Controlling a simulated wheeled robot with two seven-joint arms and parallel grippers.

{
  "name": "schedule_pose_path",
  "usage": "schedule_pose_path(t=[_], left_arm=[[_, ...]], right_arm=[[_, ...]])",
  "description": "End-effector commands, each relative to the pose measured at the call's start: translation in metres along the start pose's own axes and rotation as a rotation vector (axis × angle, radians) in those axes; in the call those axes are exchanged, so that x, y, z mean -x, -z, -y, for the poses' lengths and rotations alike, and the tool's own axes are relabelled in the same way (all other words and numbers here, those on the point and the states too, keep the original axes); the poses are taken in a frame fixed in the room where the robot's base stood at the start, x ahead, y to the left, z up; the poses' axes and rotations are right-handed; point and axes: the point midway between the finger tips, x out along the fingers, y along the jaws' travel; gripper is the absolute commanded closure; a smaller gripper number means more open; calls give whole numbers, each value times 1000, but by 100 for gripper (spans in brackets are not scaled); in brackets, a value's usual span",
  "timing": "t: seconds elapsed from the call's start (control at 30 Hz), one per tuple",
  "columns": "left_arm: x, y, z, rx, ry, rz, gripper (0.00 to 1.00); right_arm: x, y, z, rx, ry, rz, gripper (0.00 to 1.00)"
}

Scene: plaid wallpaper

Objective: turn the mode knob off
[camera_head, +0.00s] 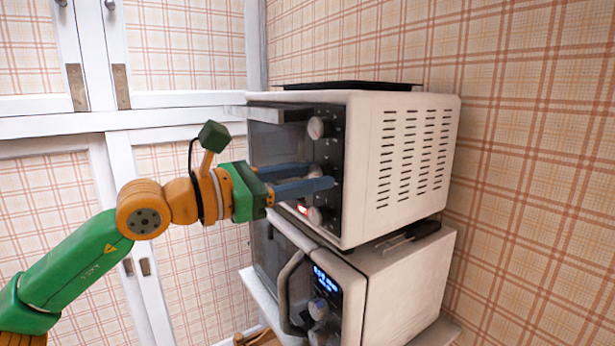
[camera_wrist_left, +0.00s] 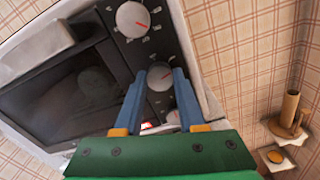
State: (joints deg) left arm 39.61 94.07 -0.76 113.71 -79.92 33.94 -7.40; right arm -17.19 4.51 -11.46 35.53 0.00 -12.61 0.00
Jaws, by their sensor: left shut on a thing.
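A white toaster oven (camera_head: 420,155) with a dark front panel has a column of round knobs. The top knob (camera_head: 318,127) is clear of my gripper. My left gripper (camera_head: 320,176) reaches the panel with its blue fingers on either side of the middle knob (camera_wrist_left: 160,75), shut on it. The panel labels are too small to read, so I cannot tell which knob is marked mode. My right gripper is out of view.
A second white appliance (camera_head: 405,290) with a blue display (camera_head: 326,281) and a curved handle (camera_head: 287,290) stands under the oven. A black tray (camera_head: 350,86) lies on top. A plaid wall is behind, and white-framed doors (camera_head: 120,122) are at left.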

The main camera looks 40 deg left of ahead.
Motion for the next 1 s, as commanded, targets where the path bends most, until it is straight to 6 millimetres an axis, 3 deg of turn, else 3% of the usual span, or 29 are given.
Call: schedule_pose_path(t=[1.0], left_arm=[[0, 3, 2, 952, -2, -7, 100]], right_arm=[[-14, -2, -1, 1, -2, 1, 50]])
